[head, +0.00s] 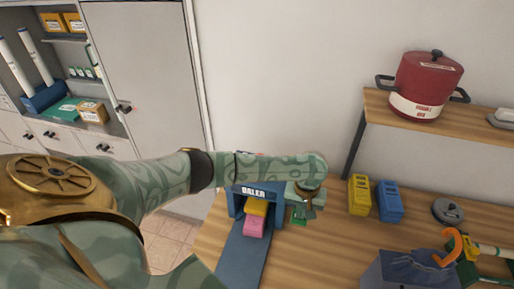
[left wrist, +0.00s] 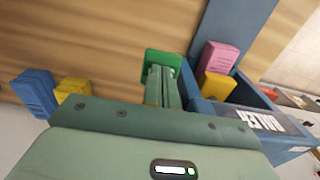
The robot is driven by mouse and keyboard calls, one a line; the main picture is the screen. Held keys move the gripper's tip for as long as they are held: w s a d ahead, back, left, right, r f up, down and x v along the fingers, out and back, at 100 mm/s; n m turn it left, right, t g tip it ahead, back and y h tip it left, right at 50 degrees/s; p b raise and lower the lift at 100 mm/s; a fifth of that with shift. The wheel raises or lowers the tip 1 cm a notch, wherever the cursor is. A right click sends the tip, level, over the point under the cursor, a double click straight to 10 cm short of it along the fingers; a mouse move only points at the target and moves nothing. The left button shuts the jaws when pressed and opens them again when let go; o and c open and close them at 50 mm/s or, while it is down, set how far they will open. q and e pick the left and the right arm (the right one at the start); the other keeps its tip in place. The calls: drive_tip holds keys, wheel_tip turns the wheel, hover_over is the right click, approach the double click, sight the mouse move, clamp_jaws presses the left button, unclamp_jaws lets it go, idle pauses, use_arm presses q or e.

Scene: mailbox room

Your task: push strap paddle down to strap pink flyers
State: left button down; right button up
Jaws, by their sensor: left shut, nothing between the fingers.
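The blue baler (head: 236,201) stands on the wooden table, with a pink bundle of flyers (head: 254,227) in its channel and a yellow block (head: 257,207) just behind it. In the left wrist view the pink flyers (left wrist: 221,56) and yellow block (left wrist: 215,86) lie right of my fingers. A green paddle (left wrist: 160,56) sits beside the baler, partly hidden by my fingertips. My left gripper (head: 301,214) is shut and empty at the baler's right side. It also shows in the left wrist view (left wrist: 161,80), over the paddle; I cannot tell whether they touch. My right gripper is not in view.
A yellow box (head: 359,195) and a blue box (head: 388,202) stand right of the baler. A grey round object (head: 447,211) and a dark bin (head: 405,272) lie farther right. A raised shelf (head: 400,112) holds a red pot (head: 426,84).

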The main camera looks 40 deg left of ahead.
use_arm(q)
drive_tip(key=shift+f, duration=0.6)
drive_tip(key=shift+w, duration=0.1)
drive_tip(key=shift+a, duration=0.1)
idle(0.7)
wheel_tip(320, 180, up, 11)
drive_tip(key=p, duration=1.3)
